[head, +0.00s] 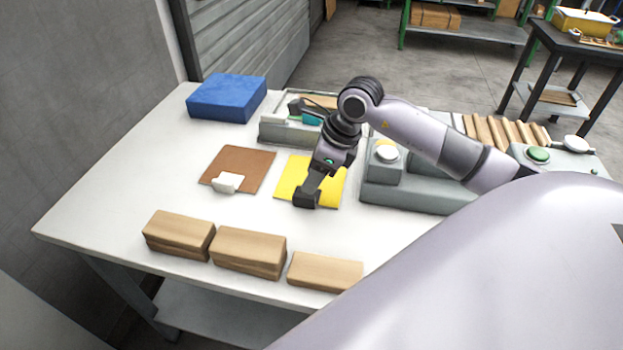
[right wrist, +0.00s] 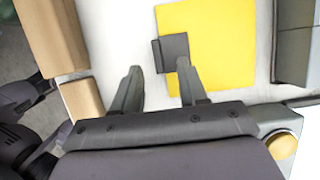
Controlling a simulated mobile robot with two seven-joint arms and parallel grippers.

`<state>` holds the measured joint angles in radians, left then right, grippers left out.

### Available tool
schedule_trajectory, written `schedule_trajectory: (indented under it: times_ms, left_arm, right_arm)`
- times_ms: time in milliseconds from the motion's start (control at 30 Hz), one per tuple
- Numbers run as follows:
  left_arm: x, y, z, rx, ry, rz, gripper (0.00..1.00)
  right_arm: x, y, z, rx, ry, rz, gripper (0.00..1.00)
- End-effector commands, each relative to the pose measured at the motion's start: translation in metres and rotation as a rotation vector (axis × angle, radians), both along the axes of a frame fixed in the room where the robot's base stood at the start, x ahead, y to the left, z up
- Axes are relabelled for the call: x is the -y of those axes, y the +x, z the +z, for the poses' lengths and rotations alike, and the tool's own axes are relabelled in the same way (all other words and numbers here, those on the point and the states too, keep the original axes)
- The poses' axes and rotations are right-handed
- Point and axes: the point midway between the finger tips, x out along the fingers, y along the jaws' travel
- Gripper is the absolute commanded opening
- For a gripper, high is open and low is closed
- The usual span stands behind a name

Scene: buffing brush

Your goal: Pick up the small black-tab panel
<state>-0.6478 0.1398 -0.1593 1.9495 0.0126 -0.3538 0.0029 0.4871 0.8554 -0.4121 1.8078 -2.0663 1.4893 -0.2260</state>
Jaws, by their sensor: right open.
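The small panel is a flat yellow sheet (head: 332,185) with a black tab (head: 304,200) at its front edge, lying on the white table. In the right wrist view the yellow sheet (right wrist: 222,45) shows with the dark tab (right wrist: 170,50) at its left edge. My right gripper (head: 310,186) is over the tab, partly hiding it in the head view. In the right wrist view my right gripper (right wrist: 159,67) is open and empty. The tab lies ahead of the finger gap, towards the right finger, which overlaps its corner. I cannot tell whether they touch. My left gripper is not in view.
A brown panel (head: 245,163) with a white tab (head: 227,183) lies to the left. Wooden blocks (head: 248,250) line the front edge. A grey fixture (head: 400,190) stands close on the right, a blue block (head: 227,97) at the back left. Table between panels and blocks is clear.

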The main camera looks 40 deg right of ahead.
Motion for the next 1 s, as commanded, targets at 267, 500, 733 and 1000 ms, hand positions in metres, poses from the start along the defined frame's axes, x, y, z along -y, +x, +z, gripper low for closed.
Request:
schedule_trajectory:
  times_ms: [267, 500, 733, 1000]
  left_arm:
    - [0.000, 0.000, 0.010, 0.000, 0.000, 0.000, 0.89]
    - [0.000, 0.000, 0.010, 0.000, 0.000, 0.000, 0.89]
    - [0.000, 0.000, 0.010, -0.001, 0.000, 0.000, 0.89]
    - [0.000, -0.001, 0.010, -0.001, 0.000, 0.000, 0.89]
  right_arm:
    - [-0.010, 0.004, -0.038, -0.003, 0.006, 0.000, 0.43]
    - [-0.013, 0.009, -0.054, 0.001, 0.003, 0.001, 0.43]
    - [-0.013, 0.009, -0.054, 0.001, 0.003, 0.001, 0.20]
    - [-0.013, 0.010, -0.053, 0.002, 0.004, 0.001, 0.00]
